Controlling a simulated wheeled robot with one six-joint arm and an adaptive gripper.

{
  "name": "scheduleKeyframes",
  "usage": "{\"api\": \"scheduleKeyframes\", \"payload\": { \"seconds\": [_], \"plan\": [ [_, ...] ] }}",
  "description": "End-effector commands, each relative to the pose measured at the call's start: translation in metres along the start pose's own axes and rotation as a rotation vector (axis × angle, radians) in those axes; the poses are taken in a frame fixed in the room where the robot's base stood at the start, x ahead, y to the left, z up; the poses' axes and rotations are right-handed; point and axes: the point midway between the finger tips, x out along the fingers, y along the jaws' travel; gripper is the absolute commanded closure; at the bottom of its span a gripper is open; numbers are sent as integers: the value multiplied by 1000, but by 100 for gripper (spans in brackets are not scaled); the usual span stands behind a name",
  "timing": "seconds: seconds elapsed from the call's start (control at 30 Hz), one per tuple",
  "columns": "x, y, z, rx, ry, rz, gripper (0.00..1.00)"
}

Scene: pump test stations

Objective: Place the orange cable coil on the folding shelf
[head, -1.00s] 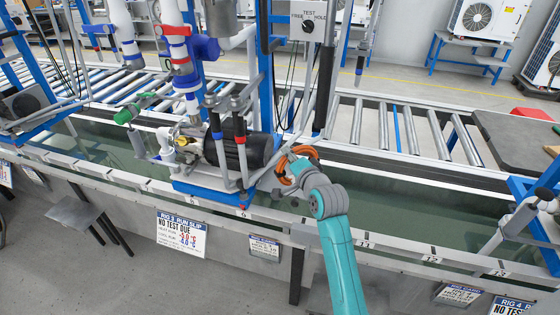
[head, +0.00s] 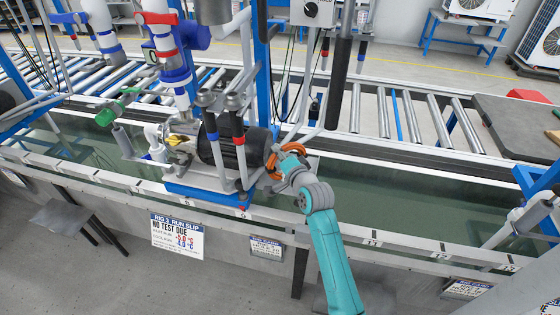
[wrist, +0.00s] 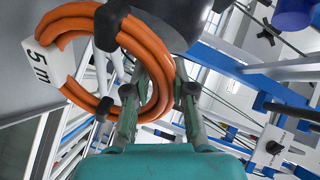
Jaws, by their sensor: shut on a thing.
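The orange cable coil (head: 291,149) is in my gripper (head: 280,166), beside the right end of the black pump motor on the rig. In the wrist view the coil (wrist: 150,58) shows as several thick orange loops with a white "5 m" tag (wrist: 42,64). My gripper's fingers (wrist: 160,95) are shut on the coil, which passes around and between them; the exact contact is partly hidden. A grey flat panel on dark legs (head: 64,216) juts from the trough front at lower left. I cannot tell whether it is the folding shelf.
The black motor (head: 235,147) and upright pipes stand close left of the coil. A long greenish trough (head: 400,195) runs across, with a roller conveyor (head: 410,115) behind. A dark slab (head: 520,125) lies at right. A run slip (head: 177,236) hangs on the front wall.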

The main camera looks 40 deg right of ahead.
Motion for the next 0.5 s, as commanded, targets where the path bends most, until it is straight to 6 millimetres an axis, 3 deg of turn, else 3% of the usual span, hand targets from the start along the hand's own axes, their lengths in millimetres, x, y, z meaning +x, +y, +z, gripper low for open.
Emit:
{"api": "scheduleKeyframes", "payload": {
  "seconds": [0.2, 0.5],
  "plan": [
    [4, 24, 11, 0, 0, 1, 100],
    [5, 26, 12, -1, 1, -1, 100]
  ]
}}
